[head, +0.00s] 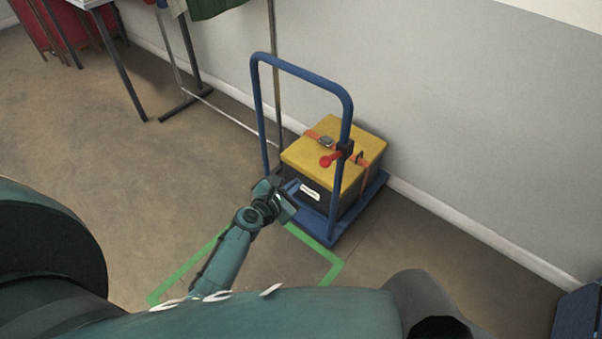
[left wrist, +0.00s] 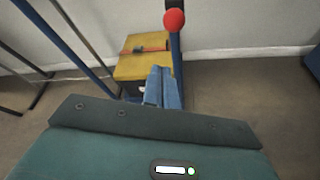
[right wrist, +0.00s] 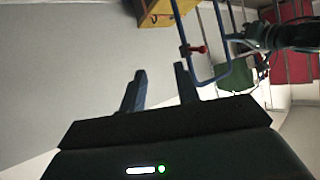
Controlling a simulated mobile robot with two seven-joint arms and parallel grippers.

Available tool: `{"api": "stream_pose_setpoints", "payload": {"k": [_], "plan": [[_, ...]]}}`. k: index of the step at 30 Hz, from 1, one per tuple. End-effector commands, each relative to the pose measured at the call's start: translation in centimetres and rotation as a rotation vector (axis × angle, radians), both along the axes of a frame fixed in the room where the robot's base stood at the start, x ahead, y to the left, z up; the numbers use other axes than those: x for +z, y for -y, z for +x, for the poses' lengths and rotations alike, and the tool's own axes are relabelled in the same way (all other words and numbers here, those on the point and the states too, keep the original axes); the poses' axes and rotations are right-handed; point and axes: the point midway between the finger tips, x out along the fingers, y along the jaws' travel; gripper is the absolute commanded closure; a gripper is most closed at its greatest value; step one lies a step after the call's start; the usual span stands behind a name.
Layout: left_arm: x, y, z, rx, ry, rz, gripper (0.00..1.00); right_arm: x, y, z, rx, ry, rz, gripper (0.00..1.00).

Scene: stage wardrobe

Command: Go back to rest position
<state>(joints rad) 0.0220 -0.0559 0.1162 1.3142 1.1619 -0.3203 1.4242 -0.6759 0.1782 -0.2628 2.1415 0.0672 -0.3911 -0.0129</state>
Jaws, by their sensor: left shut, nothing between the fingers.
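My left gripper (head: 290,192) is in front of the blue trolley (head: 327,228), close to its handle frame. Its fingers (left wrist: 163,70) are together with nothing between them in the left wrist view. I cannot tell whether it touches the trolley. My right gripper (right wrist: 160,75) shows only in the right wrist view, its two fingers apart and empty, with wall behind them. The trolley carries a black box with a yellow lid (head: 312,146) and an orange strap. A red-knobbed lever (head: 330,160) sits on the handle post; the red knob also shows in the left wrist view (left wrist: 174,19).
Green tape (head: 334,270) marks the floor by the trolley. A wall (head: 460,110) runs behind it. A clothes rack (head: 205,92) and a table (head: 122,65) stand at the upper left. A dark blue object (head: 578,318) is at lower right. Floor at left is open.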

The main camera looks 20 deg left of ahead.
Motion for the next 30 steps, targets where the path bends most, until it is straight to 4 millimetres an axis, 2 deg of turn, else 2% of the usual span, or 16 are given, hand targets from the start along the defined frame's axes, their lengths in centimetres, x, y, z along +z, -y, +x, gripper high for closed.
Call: {"api": "stream_pose_setpoints", "payload": {"k": [5, 19, 22, 23, 26, 30], "plan": [[0.4, -0.2, -0.7, 0.0, 0.0, 0.0, 1.0, 0.2, 0.1, 0.0, 0.004, -0.001, -0.013, 0.68], [0.3, -0.1, -0.7, 0.0, 0.0, 0.001, 1.0, 0.1, 0.1, -0.1, 0.004, -0.001, -0.011, 0.68], [0.4, -0.1, -1.2, -0.025, 0.003, 0.057, 1.0, 0.4, 0.1, 0.0, 0.004, -0.001, -0.011, 0.68], [0.4, 0.0, -1.7, -0.045, 0.006, 0.105, 1.0, 0.5, 0.1, 0.0, 0.004, -0.001, -0.013, 0.68], [0.6, 0.4, -4.4, -0.179, 0.031, 0.397, 1.0, 1.2, 0.1, -0.1, 0.003, -0.004, -0.017, 0.68], [1.8, 1.9, -10.6, -0.51, 0.125, 1.036, 1.0, 2.0, 0.6, -0.2, -0.003, -0.017, -0.033, 0.68]]}}
